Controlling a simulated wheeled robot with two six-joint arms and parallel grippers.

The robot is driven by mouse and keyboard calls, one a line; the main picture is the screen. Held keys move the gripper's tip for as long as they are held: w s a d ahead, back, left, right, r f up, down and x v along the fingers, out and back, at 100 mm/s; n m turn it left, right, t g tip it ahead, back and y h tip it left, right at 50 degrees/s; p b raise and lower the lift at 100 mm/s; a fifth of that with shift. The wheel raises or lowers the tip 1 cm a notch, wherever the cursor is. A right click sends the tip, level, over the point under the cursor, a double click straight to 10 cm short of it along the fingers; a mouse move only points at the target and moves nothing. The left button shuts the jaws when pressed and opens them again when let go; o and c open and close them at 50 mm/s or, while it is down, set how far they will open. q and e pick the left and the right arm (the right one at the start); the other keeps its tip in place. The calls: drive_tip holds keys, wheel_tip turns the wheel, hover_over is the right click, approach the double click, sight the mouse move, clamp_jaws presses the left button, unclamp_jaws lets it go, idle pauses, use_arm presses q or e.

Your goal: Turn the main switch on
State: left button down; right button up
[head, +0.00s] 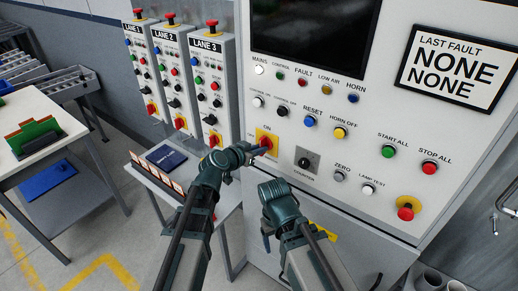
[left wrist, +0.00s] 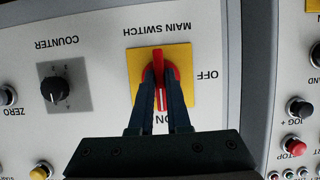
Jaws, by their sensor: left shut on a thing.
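The main switch is a red rotary handle (head: 266,143) on a yellow plate (head: 272,153) on the console front, with ON printed above it. In the left wrist view, which is upside down, the red handle (left wrist: 159,68) stands upright in the picture, in line with the partly hidden ON label and across from OFF at the side. My left gripper (left wrist: 160,100) is shut on the handle, a finger on each side. My right gripper (head: 270,188) hangs in front of the panel, below the switch, apart from it; its fingers do not show clearly.
A black counter knob (head: 307,161) sits right of the switch, with several push buttons around. A red emergency button (head: 405,211) is at lower right. Three lane boxes (head: 211,90) stand to the left, behind a small side table (head: 225,195) holding a blue book (head: 166,158).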

use_arm(q)
drive_tip(key=shift+s, duration=0.1)
idle(0.4)
drive_tip(key=c, duration=0.9)
unclamp_jaws()
